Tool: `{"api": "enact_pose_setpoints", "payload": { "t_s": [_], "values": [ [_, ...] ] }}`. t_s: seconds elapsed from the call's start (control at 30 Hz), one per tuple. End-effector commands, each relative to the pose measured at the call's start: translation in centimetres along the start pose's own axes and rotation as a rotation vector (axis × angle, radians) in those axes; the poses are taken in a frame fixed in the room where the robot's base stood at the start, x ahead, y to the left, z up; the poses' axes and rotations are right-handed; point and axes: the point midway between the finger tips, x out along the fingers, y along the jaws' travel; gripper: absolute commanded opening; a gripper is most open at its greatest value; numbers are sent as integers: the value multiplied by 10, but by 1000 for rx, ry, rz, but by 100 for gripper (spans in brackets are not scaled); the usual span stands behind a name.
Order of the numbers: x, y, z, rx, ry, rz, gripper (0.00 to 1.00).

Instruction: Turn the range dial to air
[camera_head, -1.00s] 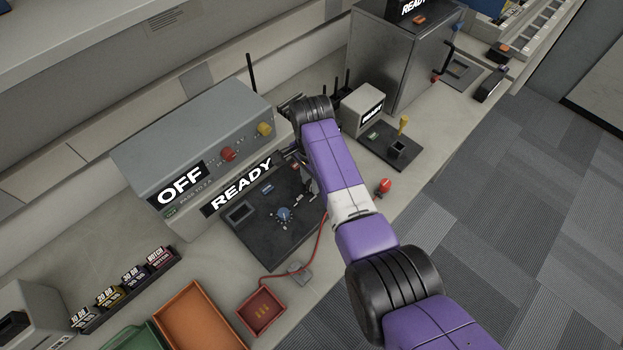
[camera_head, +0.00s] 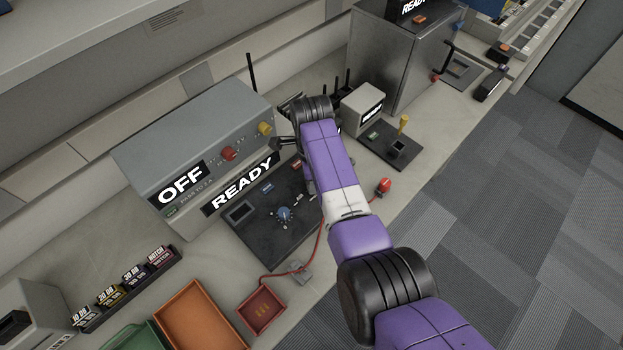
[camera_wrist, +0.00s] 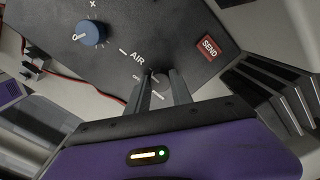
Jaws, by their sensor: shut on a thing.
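The range dial (camera_wrist: 160,80) is a dark grey knob on the black panel (camera_wrist: 180,32) in the wrist view, beside the white AIR label (camera_wrist: 137,57). My gripper (camera_wrist: 166,82) is shut on it, and the fingers cover much of the knob. A second white label (camera_wrist: 133,86) lies left of the dial, too small to read surely. I cannot tell exactly where the dial points. In the head view the same black panel (camera_head: 258,229) lies in front of the grey cabinet, and my arm hides the dial and fingertips.
A blue knob (camera_wrist: 88,33) and a red SEND button (camera_wrist: 208,47) share the panel. The grey cabinet (camera_head: 150,150) behind shows OFF and READY. Red and orange trays (camera_head: 196,318) lie in front.

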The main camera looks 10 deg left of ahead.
Motion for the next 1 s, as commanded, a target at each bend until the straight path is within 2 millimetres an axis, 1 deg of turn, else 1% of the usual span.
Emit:
{"api": "enact_pose_setpoints", "payload": {
  "t_s": [0.03,0.33,0.37,0.43,0.47,0.8,0.87,1.0],
  "values": [
    [-3,-2,-1,4,1,-6,0],
    [-3,-3,-1,5,0,-6,0],
    [-3,-3,-1,5,0,-6,33],
    [-3,-2,-1,4,0,-5,46],
    [-3,-2,-1,4,0,-5,49],
    [-3,-1,0,2,-1,-3,49],
    [-8,-1,0,2,-1,-3,49],
    [-27,-2,0,3,-1,-5,49]
  ]
}}
